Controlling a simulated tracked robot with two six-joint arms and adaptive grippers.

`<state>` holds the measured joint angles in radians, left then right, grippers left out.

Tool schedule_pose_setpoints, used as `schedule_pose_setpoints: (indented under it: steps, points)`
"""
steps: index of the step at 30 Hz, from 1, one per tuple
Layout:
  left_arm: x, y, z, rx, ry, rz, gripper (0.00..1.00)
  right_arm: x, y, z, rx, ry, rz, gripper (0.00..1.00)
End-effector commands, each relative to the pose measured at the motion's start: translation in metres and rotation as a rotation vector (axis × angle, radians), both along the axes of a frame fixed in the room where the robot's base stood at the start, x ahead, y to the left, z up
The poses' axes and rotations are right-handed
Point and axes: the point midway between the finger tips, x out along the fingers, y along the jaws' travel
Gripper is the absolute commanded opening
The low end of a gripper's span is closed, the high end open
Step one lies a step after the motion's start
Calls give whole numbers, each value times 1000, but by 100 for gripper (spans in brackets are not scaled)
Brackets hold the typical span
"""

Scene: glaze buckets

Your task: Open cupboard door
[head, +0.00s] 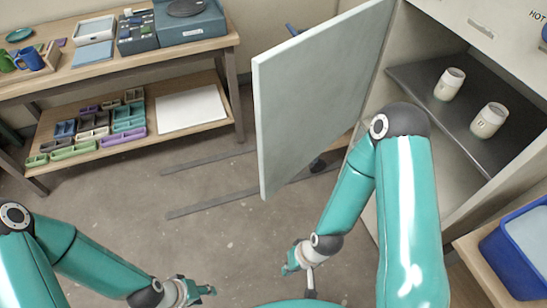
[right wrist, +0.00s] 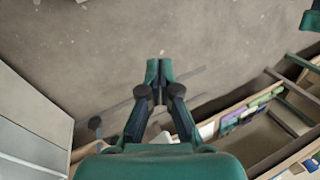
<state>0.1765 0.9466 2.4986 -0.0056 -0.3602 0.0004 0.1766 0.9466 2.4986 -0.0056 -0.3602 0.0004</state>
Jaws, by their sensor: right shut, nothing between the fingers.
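The cupboard (head: 455,180) stands at the right of the head view. Its pale grey door (head: 315,110) is swung wide open toward the left, and the inside shows. Two pale jars (head: 449,84) (head: 489,120) stand on its dark shelf (head: 425,85). My right gripper (head: 287,269) is below the door's lower edge in the picture, apart from the door. In the right wrist view its fingertips (right wrist: 159,68) are together with nothing between them, over bare floor. My left gripper (head: 208,291) is at the bottom left, over the floor; its finger gap is too small to tell.
A blue bin (head: 515,262) sits at the right edge. The floor (head: 130,200) between is clear.

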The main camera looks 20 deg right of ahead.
Motion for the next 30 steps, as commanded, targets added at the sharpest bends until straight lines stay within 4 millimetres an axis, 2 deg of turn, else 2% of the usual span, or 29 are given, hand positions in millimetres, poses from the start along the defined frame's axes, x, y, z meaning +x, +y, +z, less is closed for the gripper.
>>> schedule_pose_setpoints:
  steps: [11, 14, 18, 20, 21, 24, 27, 30]
  points:
    - [0, 0, -3, 0, 1, 0, 40, 4, -2, -2, 1, -23, 4, 0]
    - [0, 0, -14, 0, 1, 0, 40, 24, -9, -8, 4, -127, 24, 0]
    - [0, 0, -41, 0, 0, 0, 40, 77, -33, -8, 6, -442, 83, 0]
    - [0, 0, -55, 0, 1, 0, 40, 102, -47, 0, 1, -621, 115, 0]
    - [0, 0, -64, 0, 1, 0, 40, 116, -56, 10, -4, -745, 135, 0]
    - [-1, 0, -85, 0, 1, 0, 40, 141, -77, 42, -22, -1044, 178, 0]
    - [-1, 0, -100, 0, 1, 0, 40, 148, -92, 78, -41, -1292, 206, 0]
    - [-1, 0, -108, 0, 0, 0, 40, 145, -102, 107, -50, -1465, 223, 0]
